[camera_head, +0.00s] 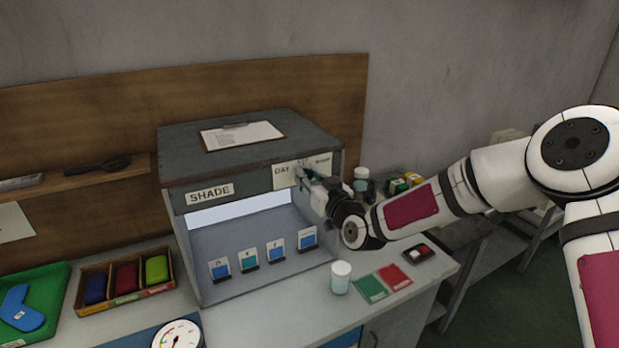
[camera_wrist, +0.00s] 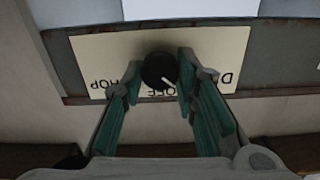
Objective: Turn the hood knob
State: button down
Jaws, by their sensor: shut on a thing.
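The hood knob (camera_wrist: 159,70) is a round black dial with a white pointer mark. It sits on a cream label plate (camera_wrist: 90,55) on the front of the grey hood (camera_head: 228,151). In the wrist view the plate's lettering is upside down and partly covered, with "OFF" in the middle. The pointer slants toward the lower right there. My gripper (camera_wrist: 160,73) has its green-padded fingers on both sides of the knob and is shut on it. In the head view my gripper (camera_head: 307,177) reaches the plate from the right and hides most of the knob.
A clipboard (camera_head: 240,134) lies on top of the hood. Several containers stand behind my wrist.

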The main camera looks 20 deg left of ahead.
jog(key=m+b, duration=0.1)
jog(key=m, duration=0.3)
jog(key=shift+w+d+f+m, duration=0.1)
jog(key=shift+m, duration=0.3)
jog(key=m+b, duration=0.1)
jog(key=m, duration=0.4)
jog(key=shift+b, duration=0.3)
jog(key=m, duration=0.5)
jog(key=shift+f+b, duration=0.1)
jog(key=shift+b, duration=0.25)
jog(key=shift+m, duration=2.2)
jog(key=c, duration=1.3)
grip_release()
jog(key=shift+d, duration=0.1)
